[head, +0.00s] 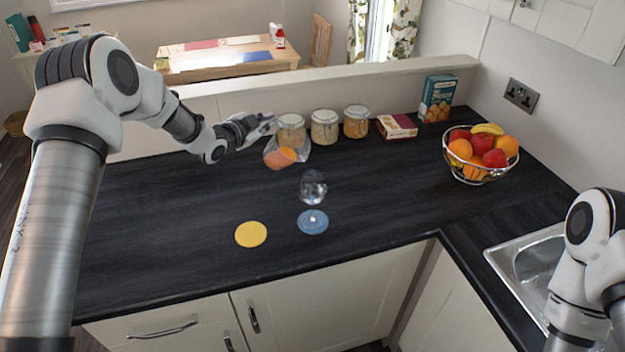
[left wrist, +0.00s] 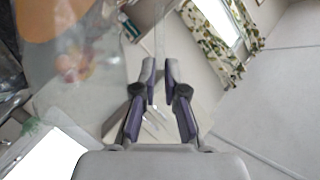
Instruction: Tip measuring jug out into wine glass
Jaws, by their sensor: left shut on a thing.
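The clear measuring jug (head: 285,155), with orange contents, is at the back of the worktop in front of the storage jars. It looks tilted. My left gripper (head: 266,125) is shut on it near its upper left side. In the left wrist view the jug (left wrist: 88,75) fills the left side, with orange at the top corner, and a clear part runs between the fingers (left wrist: 160,80). The wine glass (head: 313,186) stands upright and looks empty on a blue coaster (head: 313,222), in front and to the right of the jug. My right gripper is out of view.
A yellow coaster (head: 251,234) lies left of the glass. Glass jars (head: 324,127), a red box (head: 397,127) and a teal box (head: 437,98) line the back. A fruit bowl (head: 480,152) and sink (head: 530,265) are at right. The left worktop is clear.

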